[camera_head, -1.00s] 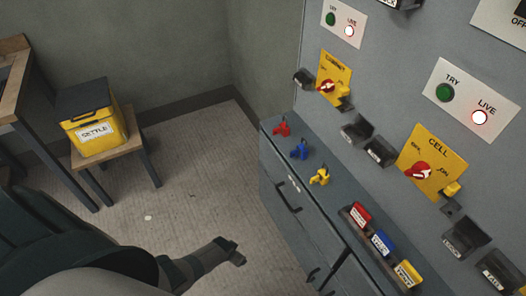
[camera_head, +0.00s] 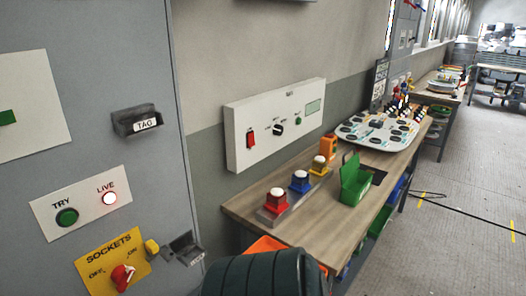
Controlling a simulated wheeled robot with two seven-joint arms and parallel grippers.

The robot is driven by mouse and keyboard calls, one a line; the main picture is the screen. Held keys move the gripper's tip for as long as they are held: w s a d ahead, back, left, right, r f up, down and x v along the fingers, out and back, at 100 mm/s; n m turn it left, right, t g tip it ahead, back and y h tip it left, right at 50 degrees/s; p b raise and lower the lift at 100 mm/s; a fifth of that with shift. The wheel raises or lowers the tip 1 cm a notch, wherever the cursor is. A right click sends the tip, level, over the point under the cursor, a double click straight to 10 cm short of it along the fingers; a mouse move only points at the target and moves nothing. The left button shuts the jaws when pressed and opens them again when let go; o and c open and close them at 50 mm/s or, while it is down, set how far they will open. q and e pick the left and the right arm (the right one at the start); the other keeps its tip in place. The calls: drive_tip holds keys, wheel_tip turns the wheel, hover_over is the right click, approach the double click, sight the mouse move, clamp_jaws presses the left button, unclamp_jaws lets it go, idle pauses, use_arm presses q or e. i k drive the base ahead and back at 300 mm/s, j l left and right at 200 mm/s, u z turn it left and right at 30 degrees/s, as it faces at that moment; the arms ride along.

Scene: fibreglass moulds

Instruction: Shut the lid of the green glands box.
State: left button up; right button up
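A green box (camera_head: 354,188) stands on the wooden bench near its front edge, in the middle right of the head view. Its lid (camera_head: 350,165) looks raised, standing up at the box's far-left side. No label on it can be read from here, and what it holds cannot be made out. Neither gripper shows. Only a dark rounded link of my own arm is seen at the bottom, in front of the near end of the bench.
On the bench (camera_head: 330,225), red, blue and yellow lamp-like units (camera_head: 300,182) stand left of the box, with an orange item (camera_head: 328,146) behind. A white tray (camera_head: 375,132) lies further back. A grey panel (camera_head: 100,130) is at left. Open floor (camera_head: 450,245) lies right.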

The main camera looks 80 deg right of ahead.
sight(347, 169)
drive_tip(key=k+l, duration=0.2)
drive_tip(key=k, duration=0.2)
drive_tip(key=z, duration=3.1)
